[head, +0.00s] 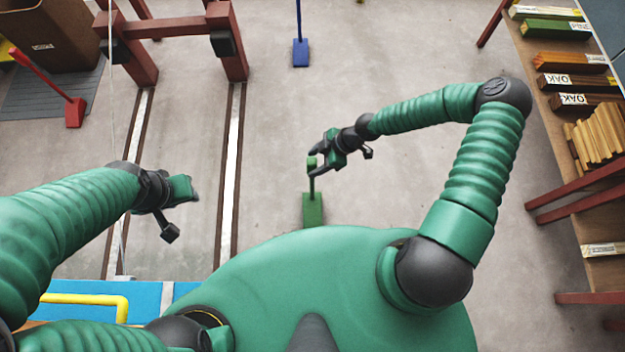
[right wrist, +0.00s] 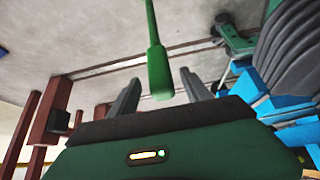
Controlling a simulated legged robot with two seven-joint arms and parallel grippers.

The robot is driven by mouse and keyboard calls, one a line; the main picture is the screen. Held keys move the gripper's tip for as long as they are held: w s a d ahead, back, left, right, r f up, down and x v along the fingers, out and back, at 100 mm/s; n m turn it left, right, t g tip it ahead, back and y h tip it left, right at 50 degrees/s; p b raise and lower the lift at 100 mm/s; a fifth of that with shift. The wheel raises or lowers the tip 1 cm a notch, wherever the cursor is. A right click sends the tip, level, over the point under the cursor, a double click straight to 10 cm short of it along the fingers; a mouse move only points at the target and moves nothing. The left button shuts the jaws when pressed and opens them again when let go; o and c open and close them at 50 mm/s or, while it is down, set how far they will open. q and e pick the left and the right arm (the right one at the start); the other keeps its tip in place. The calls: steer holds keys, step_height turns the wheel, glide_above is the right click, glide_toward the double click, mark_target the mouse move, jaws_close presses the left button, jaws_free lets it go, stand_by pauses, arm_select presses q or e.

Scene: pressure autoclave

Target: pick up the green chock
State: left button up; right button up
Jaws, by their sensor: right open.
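The green chock (head: 313,208) stands on the floor in front of my body, its thin handle rising to a thicker green grip. In the right wrist view the grip (right wrist: 160,72) shows between the two fingers. My right gripper (head: 316,162) is open, with its fingers on either side of the grip at handle height; whether either finger touches it I cannot tell. My left gripper (head: 184,214) is open and empty, over the floor at the left, well away from the green chock.
A blue chock (head: 300,52) stands farther back and a red chock (head: 75,112) at the far left. A red frame (head: 145,60) stands by the floor rails (head: 230,160). A shelf with wood stock (head: 590,140) lines the right. Floor around the green chock is clear.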

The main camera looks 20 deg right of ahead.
steer(key=b+x, duration=0.1)
steer(key=x, duration=0.3)
steer(key=shift+a, duration=0.2)
arm_select(q)
step_height(320, 180, down, 2)
steer(key=shift+a+f, duration=0.1)
steer(key=shift+a, duration=0.05)
arm_select(e)
steer(key=shift+r, duration=0.1)
steer(key=shift+c, duration=0.8)
jaws_close()
steer(key=shift+w, duration=0.1)
